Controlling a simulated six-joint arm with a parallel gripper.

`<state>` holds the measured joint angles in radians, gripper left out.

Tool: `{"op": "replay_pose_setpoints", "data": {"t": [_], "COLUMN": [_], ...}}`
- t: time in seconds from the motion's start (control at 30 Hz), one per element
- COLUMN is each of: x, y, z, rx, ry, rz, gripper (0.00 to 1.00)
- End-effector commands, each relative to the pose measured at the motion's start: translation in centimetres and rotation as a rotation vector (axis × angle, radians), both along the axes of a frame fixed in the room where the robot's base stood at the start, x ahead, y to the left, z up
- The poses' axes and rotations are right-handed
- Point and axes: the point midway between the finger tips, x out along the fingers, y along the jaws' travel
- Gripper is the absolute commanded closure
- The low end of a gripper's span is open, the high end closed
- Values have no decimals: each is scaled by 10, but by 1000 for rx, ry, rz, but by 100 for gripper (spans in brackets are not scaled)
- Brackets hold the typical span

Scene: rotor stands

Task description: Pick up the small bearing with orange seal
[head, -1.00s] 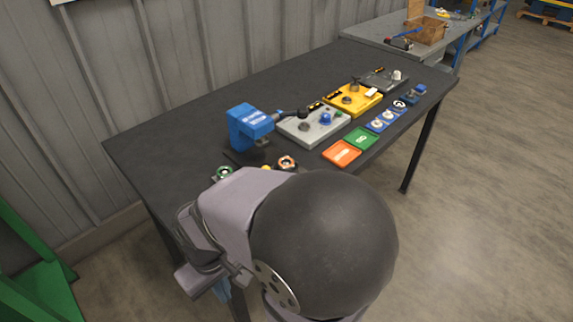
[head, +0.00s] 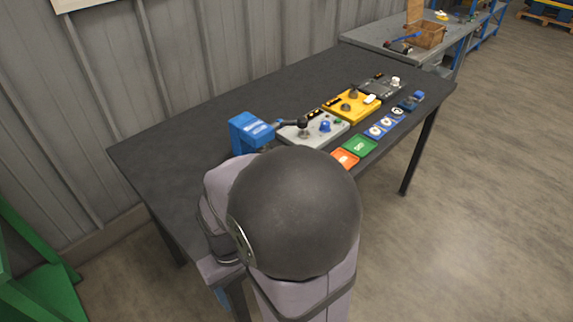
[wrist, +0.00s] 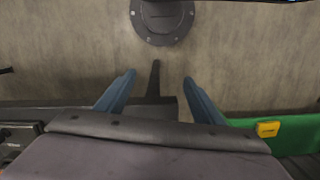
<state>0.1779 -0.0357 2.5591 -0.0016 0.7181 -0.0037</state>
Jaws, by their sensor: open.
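The small bearing with the orange seal does not show in the head view now; my own arm covers the front left part of the table where small ring-shaped parts lay a second ago. It is not in the wrist view either. My gripper (wrist: 158,76) shows in the wrist view with two blue fingers spread apart and nothing between them. Floor lies behind the fingers. In the head view the gripper is hidden behind my arm.
The dark table (head: 180,140) carries a blue upright device (head: 248,132), a grey stand (head: 325,131), a yellow stand (head: 345,103) and a dark stand (head: 377,86). Orange (head: 343,158) and green (head: 359,146) plates lie along the front. The table's back left is clear.

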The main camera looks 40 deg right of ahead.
Motion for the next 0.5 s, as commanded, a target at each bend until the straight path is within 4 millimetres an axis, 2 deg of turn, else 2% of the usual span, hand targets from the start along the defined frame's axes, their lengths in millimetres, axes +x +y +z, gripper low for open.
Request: {"op": "replay_pose_setpoints", "data": {"t": [0.03, 0.07, 0.17, 0.23, 0.37, 0.4, 0.47, 0.5], "x": [-5, -5, 10, 24, 60, 72, 94, 111], "y": [-12, -19, -54, -87, -154, -174, -202, -218], "z": [17, 21, 33, 40, 47, 49, 53, 58], "rx": [9, 13, 7, -17, -108, -145, -204, -246], "ry": [41, 56, 79, 78, 38, 15, -31, -71], "rz": [-63, -97, -182, -212, -293, -330, -394, -439], "gripper": [38, 38, 38, 38, 38, 38, 38, 38]}}
